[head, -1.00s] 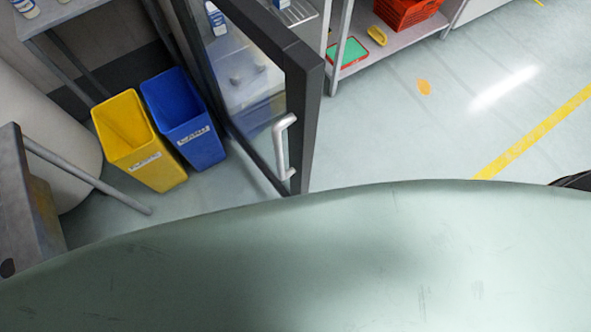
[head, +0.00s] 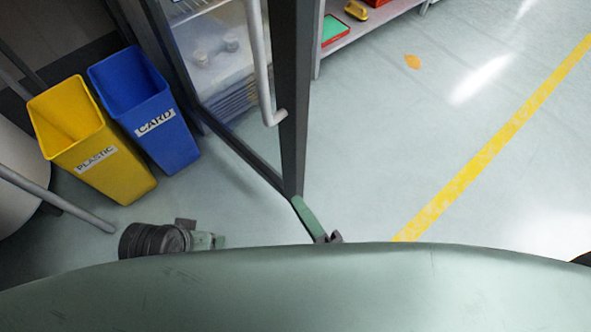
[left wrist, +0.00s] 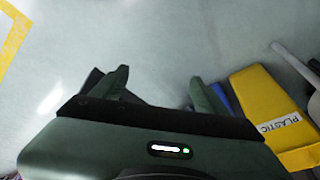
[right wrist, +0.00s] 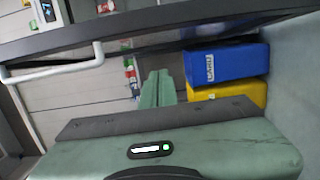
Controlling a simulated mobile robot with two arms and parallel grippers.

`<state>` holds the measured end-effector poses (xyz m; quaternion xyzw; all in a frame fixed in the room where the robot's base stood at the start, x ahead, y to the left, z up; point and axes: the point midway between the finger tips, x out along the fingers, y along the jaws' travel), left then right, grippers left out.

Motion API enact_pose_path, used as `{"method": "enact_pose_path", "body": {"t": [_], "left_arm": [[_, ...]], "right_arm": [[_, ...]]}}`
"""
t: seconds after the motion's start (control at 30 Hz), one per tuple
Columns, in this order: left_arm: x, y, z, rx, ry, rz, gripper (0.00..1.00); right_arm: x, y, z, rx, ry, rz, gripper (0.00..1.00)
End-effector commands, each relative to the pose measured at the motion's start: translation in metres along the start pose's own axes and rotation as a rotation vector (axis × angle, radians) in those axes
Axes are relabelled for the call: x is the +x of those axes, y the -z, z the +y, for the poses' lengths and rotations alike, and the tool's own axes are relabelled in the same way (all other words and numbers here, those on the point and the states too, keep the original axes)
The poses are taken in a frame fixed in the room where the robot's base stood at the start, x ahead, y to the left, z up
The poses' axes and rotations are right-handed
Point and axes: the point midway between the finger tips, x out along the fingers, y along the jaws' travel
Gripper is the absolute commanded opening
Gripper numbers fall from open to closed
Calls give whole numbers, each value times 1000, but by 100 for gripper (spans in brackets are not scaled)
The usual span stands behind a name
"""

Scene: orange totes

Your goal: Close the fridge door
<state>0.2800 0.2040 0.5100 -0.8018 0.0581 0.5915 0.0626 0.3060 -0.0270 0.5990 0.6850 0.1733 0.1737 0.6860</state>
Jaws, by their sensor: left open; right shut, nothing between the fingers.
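The fridge door stands open, with a dark frame (head: 290,130), a see-through panel and a pale bar handle (head: 262,70). In the head view my right gripper (head: 303,208) is at the lower near end of the frame; I cannot tell whether it touches. In the right wrist view its fingers (right wrist: 158,80) are together and empty. There the door frame (right wrist: 210,18) crosses the top and the handle (right wrist: 55,70) is at left, apart from the fingers. My left gripper (left wrist: 158,85) is open and empty over the floor in the left wrist view.
A yellow plastic bin (head: 100,150) and a blue card bin (head: 165,130) stand left of the door. A low shelf (head: 365,30) with a green-red tray (head: 333,30) is behind at right.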

Motion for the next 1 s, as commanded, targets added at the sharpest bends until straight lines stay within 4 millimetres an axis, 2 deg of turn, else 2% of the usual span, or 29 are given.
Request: {"method": "enact_pose_path", "body": {"t": [0.17,0.57,0.63,0.8,1.0], "left_arm": [[-3,0,0,0,0,1,74],[2,1,0,0,0,-1,74],[5,1,0,0,0,-2,74],[13,0,0,0,0,-5,74],[18,-2,0,0,0,-13,74]], "right_arm": [[20,0,3,-3,-6,1,0],[104,-1,3,-1,-5,0,0],[103,-15,2,-6,-1,0,0],[107,-33,1,-2,0,0,0],[109,-39,1,0,0,0,0]]}}
